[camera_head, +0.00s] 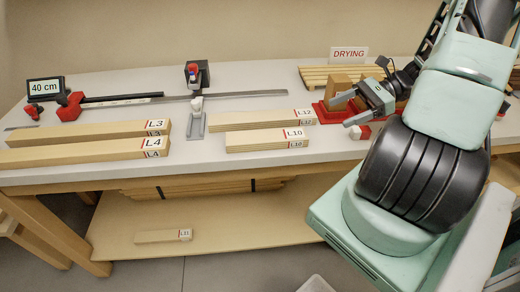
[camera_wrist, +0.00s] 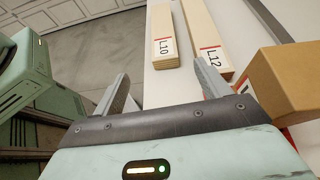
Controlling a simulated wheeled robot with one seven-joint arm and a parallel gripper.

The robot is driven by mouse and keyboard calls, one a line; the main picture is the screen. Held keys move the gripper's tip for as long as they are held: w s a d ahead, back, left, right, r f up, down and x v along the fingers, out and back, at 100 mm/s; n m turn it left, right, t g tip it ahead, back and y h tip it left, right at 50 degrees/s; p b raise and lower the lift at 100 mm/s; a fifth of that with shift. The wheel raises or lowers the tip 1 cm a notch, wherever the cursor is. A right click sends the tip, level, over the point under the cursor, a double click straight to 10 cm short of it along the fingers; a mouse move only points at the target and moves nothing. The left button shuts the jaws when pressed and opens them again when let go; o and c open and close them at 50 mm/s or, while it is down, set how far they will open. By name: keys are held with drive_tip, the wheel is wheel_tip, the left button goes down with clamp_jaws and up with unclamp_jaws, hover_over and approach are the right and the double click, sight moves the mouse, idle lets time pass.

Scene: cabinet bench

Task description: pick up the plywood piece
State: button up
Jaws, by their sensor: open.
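My gripper (camera_head: 368,104) is open over the right part of the bench. In the wrist view its two fingers (camera_wrist: 161,76) stand wide apart with nothing between them. I cannot tell whether this block is the plywood piece. No other piece in view is clearly plywood.
Timber pieces L3 (camera_head: 90,132), L4 (camera_head: 85,152), L12 (camera_head: 250,118) and L10 (camera_head: 254,139) lie on the white bench (camera_head: 190,163). A slatted rack (camera_head: 313,76) stands by the DRYING sign (camera_head: 349,53). Piece L11 (camera_head: 157,236) lies on the lower shelf (camera_head: 240,231).

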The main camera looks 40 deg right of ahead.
sight(290, 134)
drive_tip(key=shift+s+d+f+m, duration=0.2)
drive_tip(key=shift+s+d+m, duration=0.1)
drive_tip(key=shift+t, duration=0.3)
drive_tip(key=p+x, duration=0.1)
drive_tip(key=x, duration=1.1)
drive_tip(key=shift+a+f, duration=0.1)
drive_tip(key=p+x, duration=0.1)
drive_tip(key=x, duration=0.4)
drive_tip(key=shift+w+f, duration=0.1)
drive_tip(key=shift+f, duration=0.05)
drive_tip(key=shift+c, duration=0.2)
drive_tip(key=c, duration=1.1)
drive_tip(key=shift+c, duration=0.2)
wheel_tip(290, 134, up, 10)
drive_tip(key=shift+r, duration=0.1)
